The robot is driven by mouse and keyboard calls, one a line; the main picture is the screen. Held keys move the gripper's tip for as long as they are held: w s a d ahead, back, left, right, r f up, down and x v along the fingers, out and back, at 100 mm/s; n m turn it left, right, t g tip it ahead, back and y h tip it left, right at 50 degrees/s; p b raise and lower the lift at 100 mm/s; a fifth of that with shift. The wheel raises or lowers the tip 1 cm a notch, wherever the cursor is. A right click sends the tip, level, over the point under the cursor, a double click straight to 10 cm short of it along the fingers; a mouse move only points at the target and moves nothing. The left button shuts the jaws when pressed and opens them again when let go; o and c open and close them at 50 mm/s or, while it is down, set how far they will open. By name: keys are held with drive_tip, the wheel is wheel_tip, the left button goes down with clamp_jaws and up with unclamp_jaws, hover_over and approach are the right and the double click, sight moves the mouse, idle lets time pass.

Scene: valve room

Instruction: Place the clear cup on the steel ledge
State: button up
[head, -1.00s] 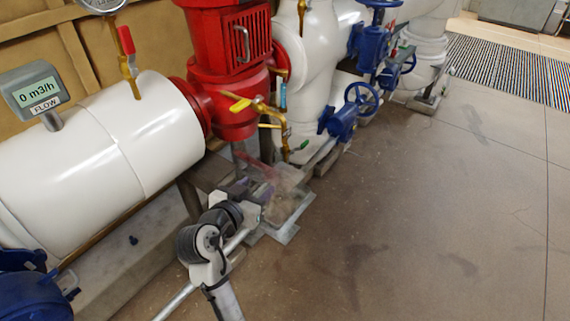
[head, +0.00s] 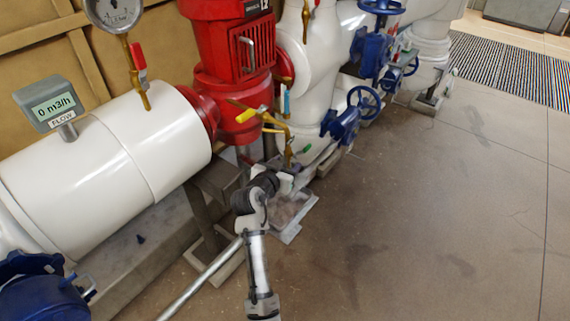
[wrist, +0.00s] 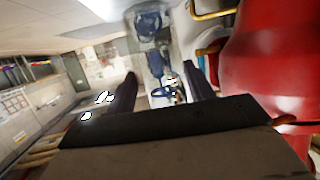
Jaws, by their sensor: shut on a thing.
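My gripper (wrist: 163,88) shows in the wrist view, with its two dark fingers a cup's width apart. It is shut on the clear cup (wrist: 160,97), which is see-through and hard to make out; bright white glints show between and beside the fingers. In the head view my gripper (head: 284,181) is below the red pump, and the cup cannot be clearly told there. A grey steel surface (head: 216,176) under the white pipe may be the steel ledge; it lies left of my gripper, partly behind my arm.
The red pump (head: 230,60) stands close above my gripper, with a yellow-handled brass valve (head: 262,114) on its side. A white pipe (head: 100,165) runs left, with a flow meter (head: 52,102). Blue valves (head: 345,120) stand behind. The floor (head: 440,210) at right is clear.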

drive_tip(key=shift+f+b, duration=0.35)
drive_tip(key=shift+f, duration=0.1)
drive_tip(key=o, duration=1)
drive_tip(key=shift+r, duration=0.1)
drive_tip(key=shift+o, duration=0.2)
